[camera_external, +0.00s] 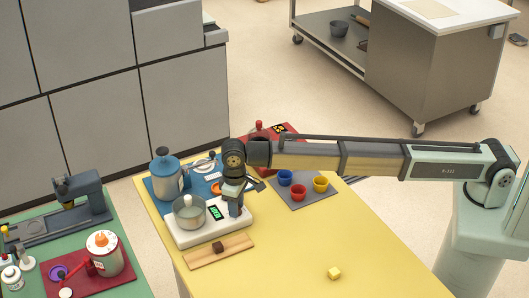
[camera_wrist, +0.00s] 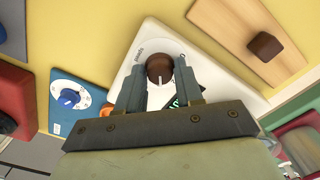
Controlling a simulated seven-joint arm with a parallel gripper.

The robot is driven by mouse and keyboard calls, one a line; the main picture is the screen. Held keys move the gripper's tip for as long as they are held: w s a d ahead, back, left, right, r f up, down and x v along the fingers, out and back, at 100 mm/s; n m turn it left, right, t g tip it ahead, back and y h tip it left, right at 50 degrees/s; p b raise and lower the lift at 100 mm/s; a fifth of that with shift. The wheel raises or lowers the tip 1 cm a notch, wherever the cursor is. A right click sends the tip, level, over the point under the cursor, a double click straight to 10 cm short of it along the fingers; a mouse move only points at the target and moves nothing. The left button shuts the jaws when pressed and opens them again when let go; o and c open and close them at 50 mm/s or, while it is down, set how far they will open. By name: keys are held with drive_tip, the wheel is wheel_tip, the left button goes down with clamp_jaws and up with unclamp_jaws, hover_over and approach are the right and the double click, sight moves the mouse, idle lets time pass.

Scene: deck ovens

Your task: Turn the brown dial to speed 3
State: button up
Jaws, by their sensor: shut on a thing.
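The brown dial (camera_wrist: 160,66) sits on the white device (camera_wrist: 146,45) in the wrist view. It is round, with a white pointer line on the side toward my gripper's body. My gripper (camera_wrist: 158,78) has one finger on each side of the dial and is shut on it. Part of a green display (camera_wrist: 178,101) shows behind the right finger. In the external view my gripper (camera_external: 235,207) points down at the right end of the white device (camera_external: 184,239), beside its green display (camera_external: 215,213). The dial is hidden there. The speed marks are not readable.
A glass bowl (camera_external: 188,214) stands on the device's left. A wooden board (camera_external: 207,254) with a brown cube (camera_external: 218,246) lies in front. A blue canister (camera_external: 165,175) and blue mat are behind. Cups on a grey mat (camera_external: 318,198) are to the right. The yellow table's front right is mostly clear.

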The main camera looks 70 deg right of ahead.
idle(0.3)
drive_tip(key=o, duration=1)
wheel_tip(320, 180, up, 14)
drive_tip(key=shift+f, duration=0.1)
idle(0.3)
